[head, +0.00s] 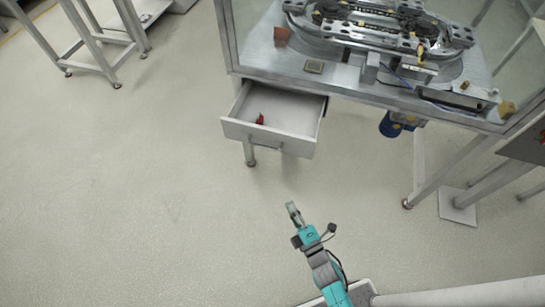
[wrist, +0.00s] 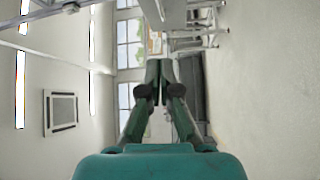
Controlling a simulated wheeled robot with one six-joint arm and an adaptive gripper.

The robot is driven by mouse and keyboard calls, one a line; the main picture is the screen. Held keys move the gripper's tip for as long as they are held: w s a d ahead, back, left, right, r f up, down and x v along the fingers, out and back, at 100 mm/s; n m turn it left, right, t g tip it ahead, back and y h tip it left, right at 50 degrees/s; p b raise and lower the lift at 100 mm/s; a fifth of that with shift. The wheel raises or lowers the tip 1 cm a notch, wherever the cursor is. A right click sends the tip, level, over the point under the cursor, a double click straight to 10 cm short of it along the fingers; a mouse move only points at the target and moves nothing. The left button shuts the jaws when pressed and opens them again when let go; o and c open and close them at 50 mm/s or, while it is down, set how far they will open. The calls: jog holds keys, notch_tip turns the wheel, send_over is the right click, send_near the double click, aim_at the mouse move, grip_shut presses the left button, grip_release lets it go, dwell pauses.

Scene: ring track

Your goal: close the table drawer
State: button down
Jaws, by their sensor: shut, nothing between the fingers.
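The table drawer (head: 268,137) is a white box that stands pulled out from under the front left of the metal table (head: 355,93). A small dark handle is on its front face. A small red object (head: 260,119) lies inside the drawer. My gripper (head: 291,207) is in front of the drawer, below it in the head view, with a clear gap between them. In the wrist view my gripper (wrist: 158,84) has its fingers together with nothing between them. I cannot make out the drawer clearly in the wrist view.
The ring track (head: 385,30) sits on the table top behind clear panels. A blue motor (head: 391,125) hangs under the table, right of the drawer. Table legs (head: 249,154) stand near the drawer and farther right. The floor (head: 130,200) in front and left is clear.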

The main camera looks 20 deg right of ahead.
jog(key=w+r+n+y, duration=0.1)
jog(key=w+n, duration=0.2)
jog(key=w, duration=1.6)
jog(key=shift+w+n, duration=0.2)
jog(key=shift+n, duration=0.1)
jog(key=shift+d, duration=0.15)
